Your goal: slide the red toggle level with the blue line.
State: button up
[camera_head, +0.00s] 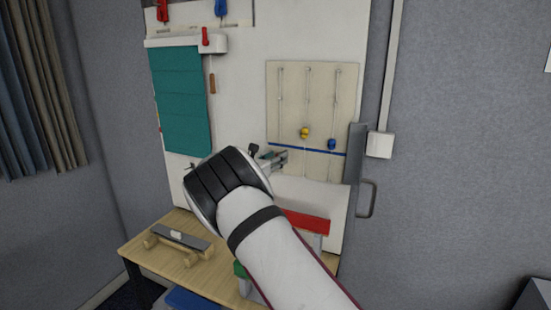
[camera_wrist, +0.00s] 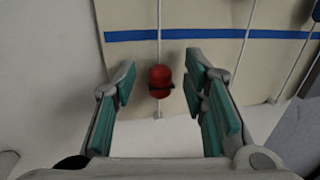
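The red toggle (camera_wrist: 160,82) sits on the leftmost cord in the wrist view, below the blue line (camera_wrist: 200,34) and apart from it. My gripper (camera_wrist: 161,80) is open, with one teal-padded finger on each side of the toggle and a gap on both sides. In the head view my gripper (camera_head: 268,158) is at the lower left of the cream board (camera_head: 320,98), and the red toggle is hidden behind my arm and gripper. The blue line (camera_head: 308,149) runs across the board's lower part there.
A yellow toggle (camera_head: 304,133) and a blue toggle (camera_head: 331,144) hang on the other cords, to the right. A grey handle (camera_head: 368,199) stands right of the board. A teal blind (camera_head: 180,100) hangs at left. A wooden table (camera_head: 150,254) with several objects is below.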

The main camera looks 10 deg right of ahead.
aim_at(282, 142)
jog(key=shift+w+d, duration=0.1)
jog(key=shift+w, duration=0.05)
jog(key=shift+c, duration=0.4)
grip_shut()
jog(key=shift+r, duration=2.2)
jog(key=shift+o, duration=0.4)
grip_release()
jog(key=v, duration=1.2)
